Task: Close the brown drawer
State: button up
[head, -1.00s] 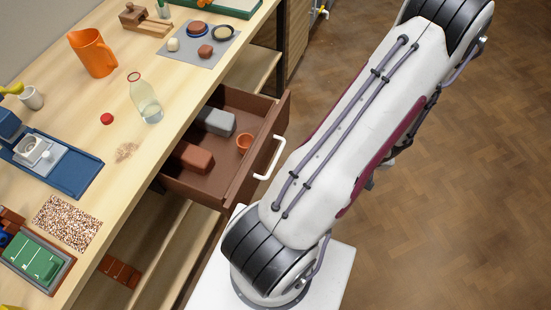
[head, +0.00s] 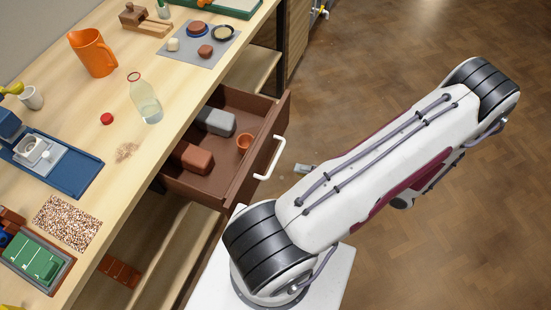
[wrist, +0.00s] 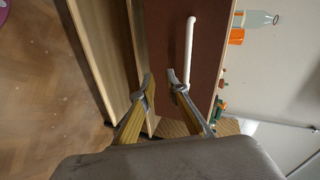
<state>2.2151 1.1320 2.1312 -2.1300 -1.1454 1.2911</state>
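The brown drawer (head: 232,187) is pulled out from under the wooden table. The fingers appear in front of the drawer's brown front (wrist: 170,40), left of the handle there. I cannot tell whether they touch it.
The table top (head: 150,180) carries an orange jug (head: 93,53), a glass bottle (head: 146,98), a red cap (head: 107,118), a blue tray (head: 80,180) and a grey mat (head: 180,50). A lower shelf (head: 180,245) lies below. The parquet floor (head: 420,60) at right is clear.

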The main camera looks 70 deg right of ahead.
aim_at(275, 159)
jog(key=shift+m+t, duration=0.7)
jog(key=shift+t, duration=0.2)
jog(key=r, duration=0.2)
jog(key=w+a+r, duration=0.1)
jog(key=r, duration=0.1)
jog(key=shift+w, duration=0.15)
jog(key=shift+x, duration=3.85)
jog(key=shift+a, duration=0.1)
grip_shut()
